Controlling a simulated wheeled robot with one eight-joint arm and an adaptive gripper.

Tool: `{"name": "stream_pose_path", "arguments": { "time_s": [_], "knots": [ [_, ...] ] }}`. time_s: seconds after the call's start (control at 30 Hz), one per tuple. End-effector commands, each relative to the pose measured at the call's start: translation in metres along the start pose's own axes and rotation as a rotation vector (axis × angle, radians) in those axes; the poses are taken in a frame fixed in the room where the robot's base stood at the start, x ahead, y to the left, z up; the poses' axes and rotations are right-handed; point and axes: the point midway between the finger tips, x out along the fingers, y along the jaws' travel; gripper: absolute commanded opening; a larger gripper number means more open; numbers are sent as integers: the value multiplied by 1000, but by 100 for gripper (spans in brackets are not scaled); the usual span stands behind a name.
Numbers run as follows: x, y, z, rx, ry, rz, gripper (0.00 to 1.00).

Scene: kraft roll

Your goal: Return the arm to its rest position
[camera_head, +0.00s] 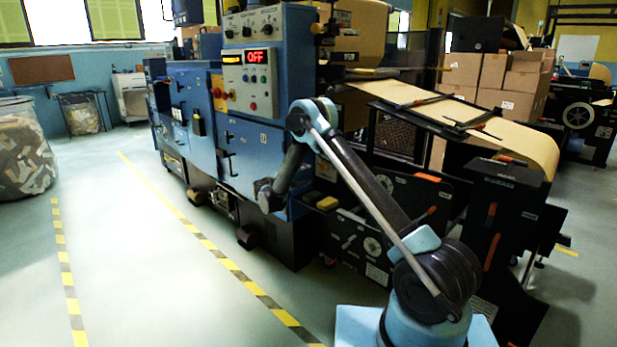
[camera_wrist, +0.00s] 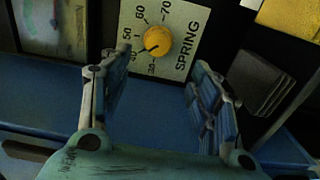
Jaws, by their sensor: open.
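My gripper (camera_wrist: 160,75) is open in the wrist view, its two blue fingers apart with nothing between them. Beyond the fingertips is a yellow knob (camera_wrist: 157,40) on a pale dial plate (camera_wrist: 184,27) marked SPRING. The knob looks apart from both fingers. In the head view my arm (camera_head: 365,185) rises from its base at the lower right, bends at a raised elbow, and comes down with its wrist close to the front of the blue machine (camera_head: 250,150). The fingers cannot be made out there.
The machine's control panel (camera_head: 250,78) shows OFF in red. A brown paper web (camera_head: 470,120) runs across the machine at the right. Clear floor (camera_head: 140,255) with yellow-black tape lies at the left. A large bag of scrap (camera_head: 25,155) stands at the far left.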

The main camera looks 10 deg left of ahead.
Motion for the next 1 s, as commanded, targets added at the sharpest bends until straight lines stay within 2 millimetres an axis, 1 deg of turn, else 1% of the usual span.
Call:
{"name": "stream_pose_path", "arguments": {
  "time_s": [0.1, 0.37, 0.47, 0.53, 0.67, 0.77, 0.97, 1.0],
  "knots": [
    [-2, 0, 0, 0, 0, 0, 57],
    [-2, 1, 0, 0, -1, -1, 57],
    [3, 6, 5, 2, -7, -12, 57],
    [10, 15, 12, 5, -16, -32, 57],
    [29, 39, 34, 15, -43, -88, 57],
    [43, 58, 56, 26, -67, -139, 57],
    [65, 93, 103, 52, -112, -240, 57],
    [69, 99, 113, 57, -121, -259, 57]
  ]
}}
